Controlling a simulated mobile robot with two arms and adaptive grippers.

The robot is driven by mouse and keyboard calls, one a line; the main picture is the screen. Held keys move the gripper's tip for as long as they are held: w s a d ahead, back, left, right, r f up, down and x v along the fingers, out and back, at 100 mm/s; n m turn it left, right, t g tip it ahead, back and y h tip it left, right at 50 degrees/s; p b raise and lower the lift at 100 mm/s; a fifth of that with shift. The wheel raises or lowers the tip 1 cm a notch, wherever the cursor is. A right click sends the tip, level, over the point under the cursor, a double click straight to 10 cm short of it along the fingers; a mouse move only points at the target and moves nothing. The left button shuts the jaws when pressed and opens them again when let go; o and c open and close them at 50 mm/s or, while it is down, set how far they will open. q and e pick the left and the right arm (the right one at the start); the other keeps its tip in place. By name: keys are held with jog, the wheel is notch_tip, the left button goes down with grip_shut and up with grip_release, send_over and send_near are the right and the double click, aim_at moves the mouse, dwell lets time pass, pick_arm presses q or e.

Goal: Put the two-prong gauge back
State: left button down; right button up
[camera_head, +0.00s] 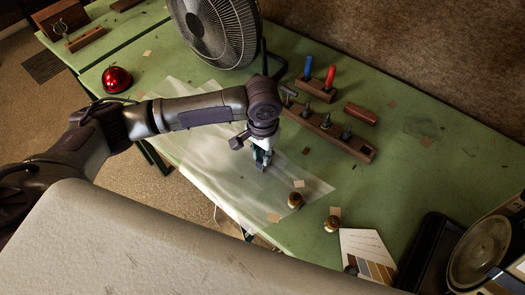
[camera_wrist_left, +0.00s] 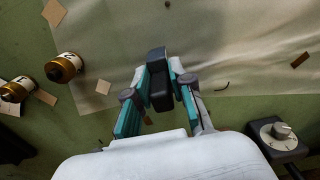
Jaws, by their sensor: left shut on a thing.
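My left gripper (camera_head: 262,160) is over the translucent sheet on the green bench, in front of the long wooden rack. In the left wrist view, its fingers (camera_wrist_left: 160,98) are shut on a dark, block-like piece (camera_wrist_left: 157,65), which I take to be the two-prong gauge. Its prongs cannot be made out. The long wooden rack (camera_head: 362,152) holds several dark upright tools, to the right of the gripper. Which place belongs to the gauge cannot be told. My right gripper is not in view.
A fan (camera_head: 213,30) stands behind my arm, with a red dome (camera_head: 116,79) at left. Blue (camera_head: 308,66) and red (camera_head: 330,76) handles stand behind the rack. Two small brass-coloured jars (camera_head: 295,200) (camera_head: 331,224) sit near the front edge. The bench right of the rack is mostly clear.

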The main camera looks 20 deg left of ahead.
pick_arm(q)
jog(key=shift+f, duration=0.1)
jog(key=c, duration=1)
grip_release()
notch_tip(320, 180, up, 12)
jog(key=shift+r+b, duration=0.15)
jog(key=shift+b, duration=0.9)
